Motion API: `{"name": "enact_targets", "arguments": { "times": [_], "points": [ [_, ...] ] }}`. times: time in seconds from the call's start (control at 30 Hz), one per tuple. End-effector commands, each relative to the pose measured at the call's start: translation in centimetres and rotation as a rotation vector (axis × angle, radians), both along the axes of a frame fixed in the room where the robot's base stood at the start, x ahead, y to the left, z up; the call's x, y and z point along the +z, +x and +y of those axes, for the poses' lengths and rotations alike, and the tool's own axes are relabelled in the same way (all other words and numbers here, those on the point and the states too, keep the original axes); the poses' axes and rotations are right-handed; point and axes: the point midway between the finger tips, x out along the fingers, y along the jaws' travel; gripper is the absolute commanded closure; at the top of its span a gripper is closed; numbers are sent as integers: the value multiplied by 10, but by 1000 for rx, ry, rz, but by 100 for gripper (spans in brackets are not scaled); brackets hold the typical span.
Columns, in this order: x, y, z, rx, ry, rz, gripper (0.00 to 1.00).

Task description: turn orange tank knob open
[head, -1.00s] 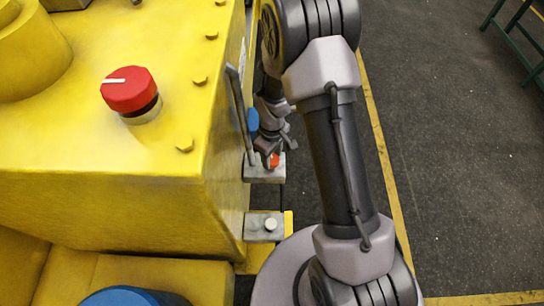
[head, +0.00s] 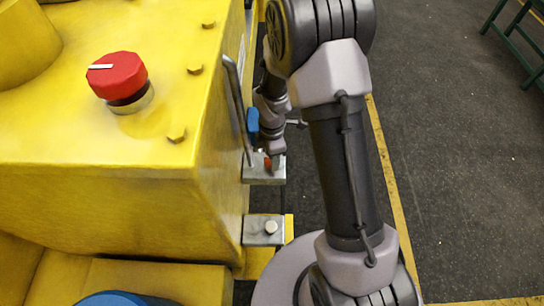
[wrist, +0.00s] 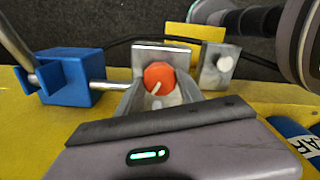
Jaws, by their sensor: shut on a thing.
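The orange tank knob (wrist: 159,76) sits on a grey metal bracket (wrist: 150,50) in the wrist view. In the head view my gripper (head: 273,155) points down at the bracket on the side of the yellow machine. Only a small part of the orange knob (head: 267,163) shows there, the rest hidden behind the gripper.
A blue block (wrist: 72,77) with a metal rod and lever stands left of the knob in the wrist view. A second bracket with a white knob (wrist: 225,63) is to the right. A red knob (head: 118,76) sits on top of the yellow machine (head: 90,150). Open floor lies to the right.

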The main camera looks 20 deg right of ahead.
Motion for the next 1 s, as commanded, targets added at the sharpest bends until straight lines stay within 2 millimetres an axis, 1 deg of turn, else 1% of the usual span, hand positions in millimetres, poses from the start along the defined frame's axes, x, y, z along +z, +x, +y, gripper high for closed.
{"name": "enact_targets", "arguments": {
  "times": [0.2,0.5,0.7,1.0],
  "points": [
    [0,1,0,187,0,-2,96],
    [1,1,0,382,0,-2,96],
    [1,1,0,457,0,-2,96],
    [1,1,0,496,0,-2,96]
  ]
}}
